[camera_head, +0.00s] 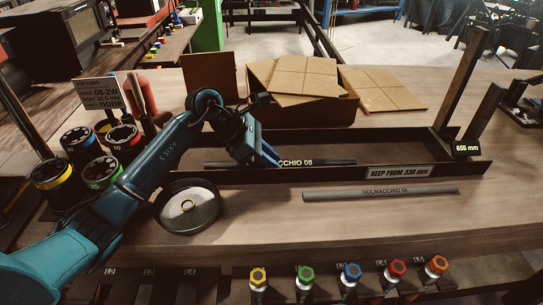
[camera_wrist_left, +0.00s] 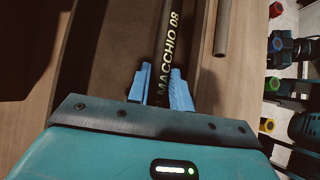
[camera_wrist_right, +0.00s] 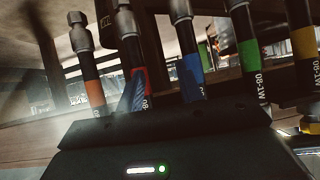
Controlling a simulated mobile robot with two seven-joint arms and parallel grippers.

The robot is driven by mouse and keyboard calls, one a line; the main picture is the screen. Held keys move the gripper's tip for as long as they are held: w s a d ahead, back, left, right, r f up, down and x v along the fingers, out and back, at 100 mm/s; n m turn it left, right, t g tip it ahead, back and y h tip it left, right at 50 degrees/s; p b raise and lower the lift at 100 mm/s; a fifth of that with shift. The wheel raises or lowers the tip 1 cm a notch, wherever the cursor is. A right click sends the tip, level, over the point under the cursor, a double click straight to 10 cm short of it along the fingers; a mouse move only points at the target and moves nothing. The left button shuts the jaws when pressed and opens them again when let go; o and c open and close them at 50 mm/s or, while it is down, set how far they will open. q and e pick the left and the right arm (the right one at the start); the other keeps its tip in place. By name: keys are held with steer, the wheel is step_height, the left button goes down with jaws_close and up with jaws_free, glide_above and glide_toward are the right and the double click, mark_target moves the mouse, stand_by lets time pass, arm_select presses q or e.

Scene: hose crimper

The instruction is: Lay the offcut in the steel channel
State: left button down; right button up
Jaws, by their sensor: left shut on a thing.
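The steel channel (camera_head: 400,150) is a long dark open tray on the bench, labelled "KEEP FROM 330 mm". A short dark hose piece (camera_head: 340,162) with yellowish lettering ending in "CCHIO 08" lies lengthwise within its walls. My left gripper (camera_head: 269,158) is shut around this piece; the left wrist view shows the hose (camera_wrist_left: 168,45) between the blue fingers. I cannot tell whether it touches the channel floor. A grey hose piece (camera_head: 380,194), "DOLMACCHIO 04", lies on the bench in front of the channel. My right gripper shows only in the right wrist view (camera_wrist_right: 160,100); its opening is unclear.
A box with cardboard sheets (camera_head: 310,85) stands behind the channel. A round metal dish (camera_head: 188,207) and colour-ringed pots (camera_head: 102,172) are at the left. A "655 mm" stop (camera_head: 467,148) stands at the right end. Several colour-capped hose ends (camera_head: 351,275) line the front edge.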

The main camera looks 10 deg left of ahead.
arm_select(q)
steer(key=shift+r, duration=0.1)
arm_select(e)
steer(key=shift+w, duration=0.1)
arm_select(q)
steer(key=c, duration=1.5)
jaws_free()
steer(key=shift+c, duration=0.2)
